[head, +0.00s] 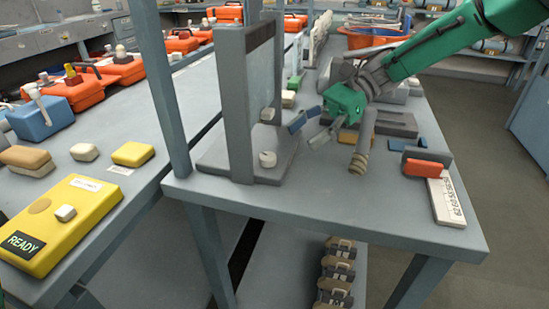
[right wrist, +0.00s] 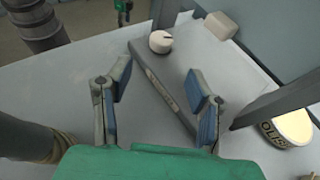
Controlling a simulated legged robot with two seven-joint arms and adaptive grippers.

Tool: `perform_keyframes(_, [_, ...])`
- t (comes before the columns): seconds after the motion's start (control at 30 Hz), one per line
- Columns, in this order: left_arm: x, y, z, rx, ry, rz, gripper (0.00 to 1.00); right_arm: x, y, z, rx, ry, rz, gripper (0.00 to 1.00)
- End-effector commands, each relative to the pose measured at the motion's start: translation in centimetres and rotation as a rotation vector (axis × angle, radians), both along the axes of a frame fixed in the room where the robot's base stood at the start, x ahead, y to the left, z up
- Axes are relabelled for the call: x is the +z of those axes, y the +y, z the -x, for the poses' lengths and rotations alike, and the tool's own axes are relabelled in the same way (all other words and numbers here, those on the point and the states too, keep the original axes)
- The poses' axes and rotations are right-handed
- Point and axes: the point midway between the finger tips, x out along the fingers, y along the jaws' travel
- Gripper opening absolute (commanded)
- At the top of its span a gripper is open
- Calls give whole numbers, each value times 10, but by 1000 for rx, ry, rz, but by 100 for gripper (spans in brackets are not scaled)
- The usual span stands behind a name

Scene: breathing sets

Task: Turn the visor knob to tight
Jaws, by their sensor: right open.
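A grey stand with an upright clear visor panel (head: 262,75) stands near the left end of the front table. My left gripper is not in view.
A ribbed hose end (head: 359,162) stands right of my gripper. An orange block (head: 427,168) and a white numbered strip (head: 445,203) lie at the right. A post (head: 163,90) rises left of the stand. The table's front strip is clear. A yellow READY box (head: 85,210) lies on the left bench.

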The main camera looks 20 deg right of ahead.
Motion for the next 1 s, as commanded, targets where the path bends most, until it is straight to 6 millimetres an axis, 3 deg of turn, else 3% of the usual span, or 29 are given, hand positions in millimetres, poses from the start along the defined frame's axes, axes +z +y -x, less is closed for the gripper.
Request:
perform_keyframes(0.3, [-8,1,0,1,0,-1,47,-19,47,12,3,3,1,47])
perform_keyframes(0.77, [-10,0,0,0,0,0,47,-24,59,15,-1,3,-2,47])
perform_keyframes(0.9, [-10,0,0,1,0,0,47,-24,61,15,0,3,1,0])
perform_keyframes(1.0, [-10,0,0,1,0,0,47,-23,62,16,0,3,1,0])
